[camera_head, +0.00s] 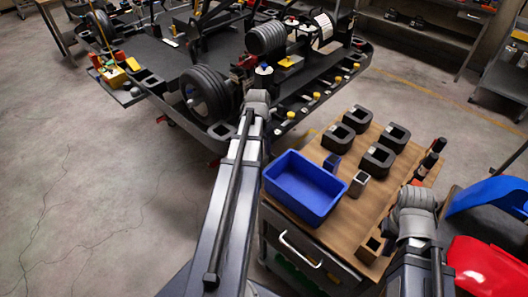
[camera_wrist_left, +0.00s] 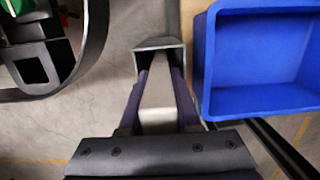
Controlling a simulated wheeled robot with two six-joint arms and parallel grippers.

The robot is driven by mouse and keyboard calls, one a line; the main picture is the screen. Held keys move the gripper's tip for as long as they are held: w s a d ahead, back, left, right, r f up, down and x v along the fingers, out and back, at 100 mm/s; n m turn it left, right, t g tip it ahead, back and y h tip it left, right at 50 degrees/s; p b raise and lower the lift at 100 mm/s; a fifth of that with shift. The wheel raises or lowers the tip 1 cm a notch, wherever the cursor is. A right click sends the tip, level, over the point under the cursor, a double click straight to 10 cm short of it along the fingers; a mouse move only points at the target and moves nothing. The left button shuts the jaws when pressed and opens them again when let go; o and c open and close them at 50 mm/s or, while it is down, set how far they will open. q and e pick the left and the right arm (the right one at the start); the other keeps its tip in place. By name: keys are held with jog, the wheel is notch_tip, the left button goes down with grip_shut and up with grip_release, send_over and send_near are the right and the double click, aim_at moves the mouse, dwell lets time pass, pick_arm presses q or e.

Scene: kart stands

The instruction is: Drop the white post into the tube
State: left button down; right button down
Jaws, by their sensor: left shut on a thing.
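My left gripper (camera_wrist_left: 158,88) is shut on a pale, white-grey post (camera_wrist_left: 160,98), with a dark finger on each side of it. A dark grey square frame (camera_wrist_left: 158,44) surrounds the far end of the post in the wrist view; I cannot tell whether it touches the post. An open square dark tube (camera_wrist_left: 35,70) shows at the upper left, apart from the post. In the head view my left arm reaches to the kart's near edge, and its fingers are hidden. My right arm's wrist shows at the right, but its fingers cannot be made out.
The blue bin (camera_head: 303,187) sits on the wooden-topped cart (camera_head: 345,215), close to my left arm. Several dark blocks (camera_head: 378,158) stand behind it. The kart (camera_head: 215,130) has a wheel (camera_head: 206,94) near my left arm. The floor at the left is clear.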

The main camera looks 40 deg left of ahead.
pick_arm(q)
jog(key=shift+f+b, duration=0.5)
jog(key=shift+f, duration=0.15)
jog(key=c, duration=0.6)
grip_release()
jog(key=shift+r, duration=0.25)
jog(key=r+p, duration=0.4)
jog(key=s+r+p, duration=0.1)
jog(key=r+p, duration=0.3)
jog(key=p, duration=0.1)
jog(key=r+p, duration=0.4)
jog(key=shift+s+r, duration=0.25)
jog(key=shift+r, duration=0.15)
